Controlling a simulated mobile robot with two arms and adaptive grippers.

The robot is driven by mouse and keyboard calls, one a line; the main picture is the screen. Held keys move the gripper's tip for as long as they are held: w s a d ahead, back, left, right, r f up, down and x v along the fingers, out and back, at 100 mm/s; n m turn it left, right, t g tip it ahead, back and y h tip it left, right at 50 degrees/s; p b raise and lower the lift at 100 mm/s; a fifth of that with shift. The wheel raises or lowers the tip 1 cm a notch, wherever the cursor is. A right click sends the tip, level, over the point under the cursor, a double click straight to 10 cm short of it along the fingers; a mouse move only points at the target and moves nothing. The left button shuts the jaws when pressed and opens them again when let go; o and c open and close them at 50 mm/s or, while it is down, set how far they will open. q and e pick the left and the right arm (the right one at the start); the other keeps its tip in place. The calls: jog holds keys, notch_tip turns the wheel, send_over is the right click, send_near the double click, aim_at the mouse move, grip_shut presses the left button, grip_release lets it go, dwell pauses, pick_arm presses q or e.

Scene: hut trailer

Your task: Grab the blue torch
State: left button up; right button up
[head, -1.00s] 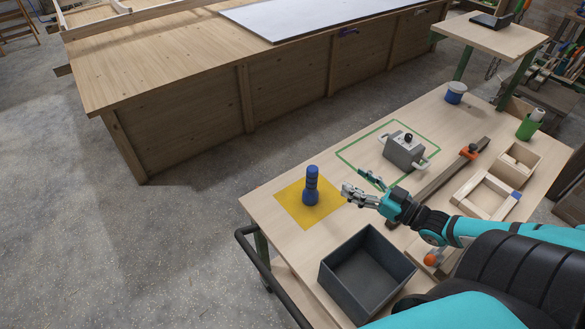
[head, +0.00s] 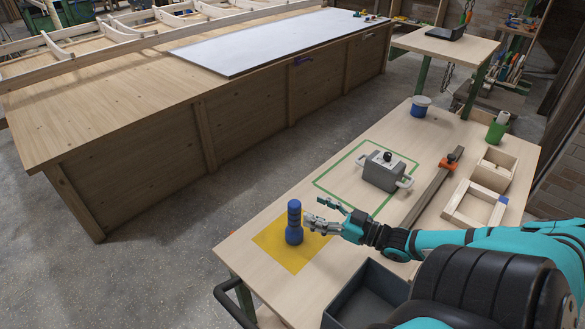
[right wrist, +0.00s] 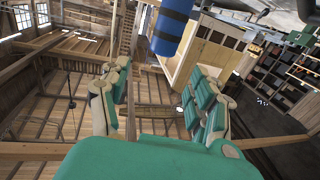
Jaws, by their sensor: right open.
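The blue torch (head: 294,223) stands upright on the yellow square (head: 268,243) at the table's near-left corner. My right gripper (head: 314,209) is open and empty. Its fingers point left toward the torch, and one fingertip is close beside the torch's right side. Whether they touch is unclear. In the right wrist view the torch (right wrist: 173,27) shows at the top, beyond the open fingers (right wrist: 160,95), and its upper part is cut off. My left gripper is not in view.
A grey box with handles (head: 381,172) sits in a green outline behind the gripper. A dark open bin (head: 345,290) stands near the front edge. A clamp bar (head: 432,193), wooden trays (head: 494,170), a blue-and-white tub (head: 420,107) and a green cup (head: 495,133) lie to the right.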

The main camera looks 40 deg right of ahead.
aim_at(300, 209)
jog(key=shift+w+a+f+b, duration=0.3)
jog(key=shift+w+a+f, duration=0.1)
jog(key=shift+w, duration=0.85)
jog(key=shift+w+a+f+b, duration=0.25)
jog(key=shift+w+a+f, duration=0.1)
jog(key=shift+w, duration=0.85)
jog(key=shift+w+a+f+b, duration=0.3)
jog(key=shift+w+a+f, duration=0.1)
jog(key=shift+w, duration=0.85)
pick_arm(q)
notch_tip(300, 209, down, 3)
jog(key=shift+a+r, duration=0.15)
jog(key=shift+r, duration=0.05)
pick_arm(e)
jog(key=shift+c, duration=0.3)
grip_shut()
